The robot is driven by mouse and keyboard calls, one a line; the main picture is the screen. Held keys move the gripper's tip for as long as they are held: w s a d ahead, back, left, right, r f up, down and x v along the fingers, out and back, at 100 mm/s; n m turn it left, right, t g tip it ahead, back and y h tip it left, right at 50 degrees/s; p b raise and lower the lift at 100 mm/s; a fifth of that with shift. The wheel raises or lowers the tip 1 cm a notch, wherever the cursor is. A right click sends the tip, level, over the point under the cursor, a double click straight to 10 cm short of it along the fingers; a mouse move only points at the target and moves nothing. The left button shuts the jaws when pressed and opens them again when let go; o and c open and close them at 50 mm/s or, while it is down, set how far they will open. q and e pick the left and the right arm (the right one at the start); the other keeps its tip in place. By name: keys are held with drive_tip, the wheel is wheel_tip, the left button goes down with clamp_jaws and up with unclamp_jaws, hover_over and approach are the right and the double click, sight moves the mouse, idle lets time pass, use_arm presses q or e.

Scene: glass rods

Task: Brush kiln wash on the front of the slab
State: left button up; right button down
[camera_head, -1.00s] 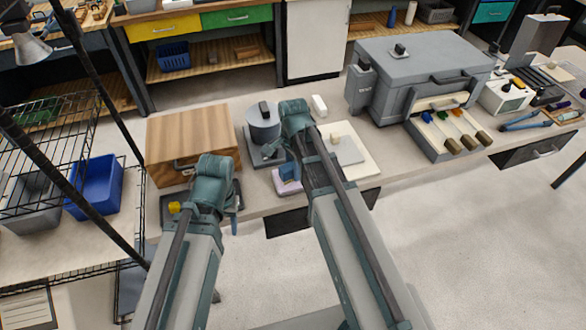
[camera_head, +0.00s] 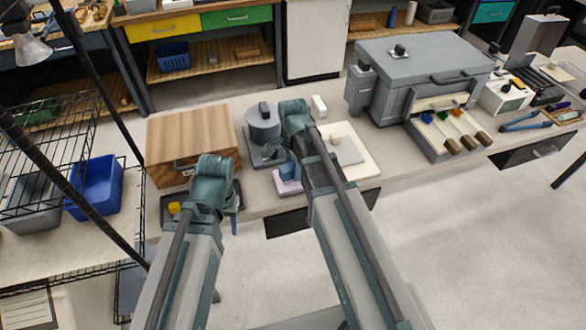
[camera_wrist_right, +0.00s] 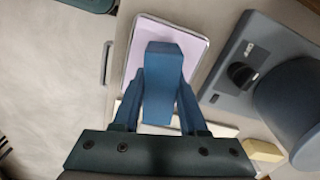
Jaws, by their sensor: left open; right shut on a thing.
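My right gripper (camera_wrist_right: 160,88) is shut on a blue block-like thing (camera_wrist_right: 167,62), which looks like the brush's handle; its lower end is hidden. It is over a lavender tray with a pale rim (camera_wrist_right: 139,50). In the head view this tray (camera_head: 287,187) is at the bench's front edge, and I cannot tell whether the held thing touches it.
A grey pot (camera_head: 264,127) on a grey base stands beside my right wrist. A wooden box (camera_head: 190,138) stands behind my left wrist. A yellow piece (camera_head: 174,207) is in the dark tray. A large grey kiln-like box (camera_head: 420,65) and a rack of brushes (camera_head: 440,150) are to the right.

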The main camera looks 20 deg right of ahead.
drive_tip(key=shift+r+p, duration=3.2)
drive_tip(key=shift+r, duration=0.25)
drive_tip(key=shift+f, duration=0.1)
